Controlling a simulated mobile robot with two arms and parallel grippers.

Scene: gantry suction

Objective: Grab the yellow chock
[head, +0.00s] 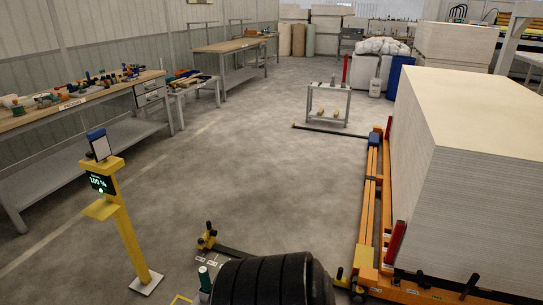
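I cannot tell for certain which thing is the yellow chock. A small yellow piece with black parts (207,238) is low on the floor, left of the black ribbed shape at the bottom. Another small yellow piece (341,275) is near the front left corner of the orange frame. Small tan-yellow items (321,112) are on the low grey stand further back; their shape is too small to make out. Neither of my grippers shows in the head view.
A large stack of pale boards (475,190) stands on an orange frame (368,205) at the right. A yellow post with a display (125,230) stands at the left. A cluttered workbench (70,105) lines the left wall. A grey stand (328,100) is further back. The middle floor is clear.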

